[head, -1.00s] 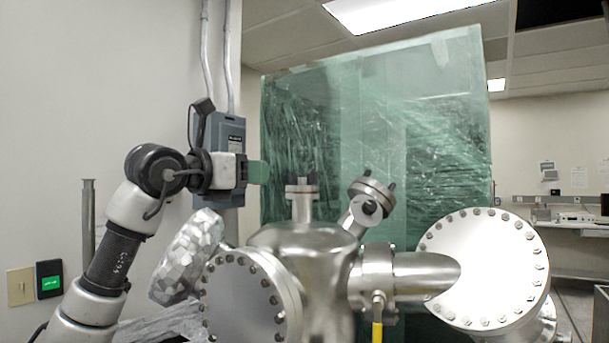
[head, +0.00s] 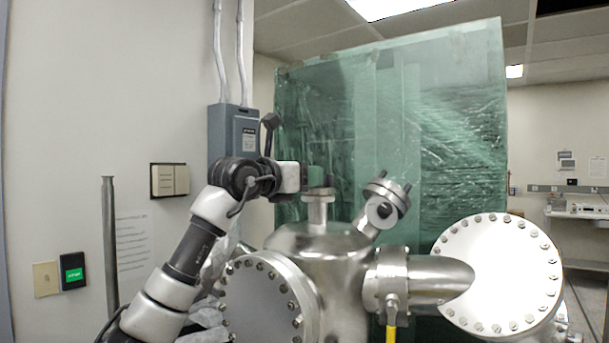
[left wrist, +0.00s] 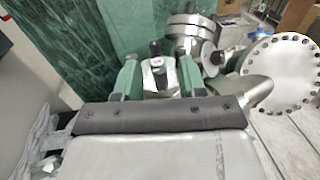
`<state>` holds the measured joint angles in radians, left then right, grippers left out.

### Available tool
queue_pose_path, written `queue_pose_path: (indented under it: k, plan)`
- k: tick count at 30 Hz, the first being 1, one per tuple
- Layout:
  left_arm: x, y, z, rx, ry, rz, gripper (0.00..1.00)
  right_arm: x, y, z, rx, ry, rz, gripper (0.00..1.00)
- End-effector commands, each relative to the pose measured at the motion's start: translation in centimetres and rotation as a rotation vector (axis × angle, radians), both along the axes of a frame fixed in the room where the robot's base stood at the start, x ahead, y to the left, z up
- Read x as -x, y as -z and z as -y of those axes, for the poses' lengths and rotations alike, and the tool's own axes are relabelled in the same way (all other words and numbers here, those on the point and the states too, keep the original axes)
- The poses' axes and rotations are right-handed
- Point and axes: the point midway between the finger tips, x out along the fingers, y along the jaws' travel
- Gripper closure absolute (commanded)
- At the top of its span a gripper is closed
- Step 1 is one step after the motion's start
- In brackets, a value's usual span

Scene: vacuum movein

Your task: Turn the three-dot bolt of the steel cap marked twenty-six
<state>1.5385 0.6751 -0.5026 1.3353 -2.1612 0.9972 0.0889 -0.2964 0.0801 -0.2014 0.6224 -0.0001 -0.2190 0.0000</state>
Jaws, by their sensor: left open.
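A steel vessel (head: 318,240) carries an upright neck with a small steel cap (head: 318,197) on top. Dark bolts stand up from this cap; no number or dots are readable. My left gripper (head: 316,177) is at the cap's top, coming from the left, with its green fingers partly hidden. In the left wrist view, the left gripper (left wrist: 160,78) is open, with one finger on each side of the cap (left wrist: 160,82). A dark bolt (left wrist: 155,48) rises beyond the cap's near part. I cannot tell whether the fingers touch anything. My right gripper is out of view.
An angled port (head: 385,200) with dark bolts rises just right of the cap. Large bolted flanges stand at the front (head: 262,305) and right (head: 500,275). A side pipe has a yellow handle (head: 391,334). A green wrapped panel (head: 400,130) stands behind.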

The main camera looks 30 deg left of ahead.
Motion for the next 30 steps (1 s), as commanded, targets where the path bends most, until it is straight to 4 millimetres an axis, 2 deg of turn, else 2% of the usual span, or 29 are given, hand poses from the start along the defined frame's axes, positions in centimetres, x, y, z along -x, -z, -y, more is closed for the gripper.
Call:
queue_pose_path:
  k: [1,6,9,20,30]
  plan:
    - [0.0,0.0,0.0,0.000,0.000,0.000,0.62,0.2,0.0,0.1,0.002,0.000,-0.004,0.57]
    - [0.0,0.0,0.0,0.000,0.000,0.000,0.88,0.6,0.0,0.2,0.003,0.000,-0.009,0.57]
    - [0.0,0.0,0.0,0.001,0.000,0.000,1.00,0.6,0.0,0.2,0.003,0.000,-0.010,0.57]
    - [0.1,0.1,0.1,-0.001,-0.045,0.001,1.00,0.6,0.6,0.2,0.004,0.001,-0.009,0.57]
    - [0.2,0.2,0.6,-0.002,-0.280,0.006,1.00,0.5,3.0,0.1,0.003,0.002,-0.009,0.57]
